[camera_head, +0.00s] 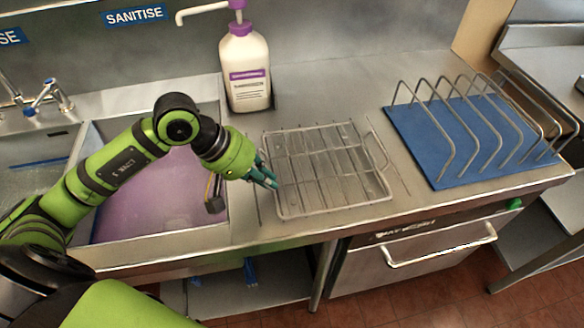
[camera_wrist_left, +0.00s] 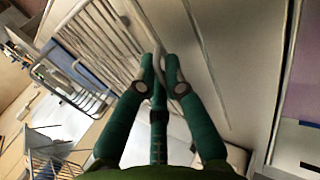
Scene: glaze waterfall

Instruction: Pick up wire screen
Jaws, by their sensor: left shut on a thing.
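The wire screen (camera_head: 333,168) is a grey rectangular wire rack with a handle-like loop at its right end. It lies at the middle of the steel counter, or very close above it; I cannot tell which. My left gripper (camera_head: 271,181) is at its left edge, with green fingers shut on the rim. In the left wrist view, the screen's bars (camera_wrist_left: 100,40) fill the upper left, and the left gripper's fingertips (camera_wrist_left: 160,78) close around its edge wire. The fingers hide a small part of that edge. My right gripper is not in view.
A sanitiser pump bottle (camera_head: 245,70) stands behind the screen. A blue mat (camera_head: 425,140) with a wire plate rack (camera_head: 490,120) is at right. A sink (camera_head: 150,215) is at left. The counter's front edge (camera_head: 400,225) lies close to the screen.

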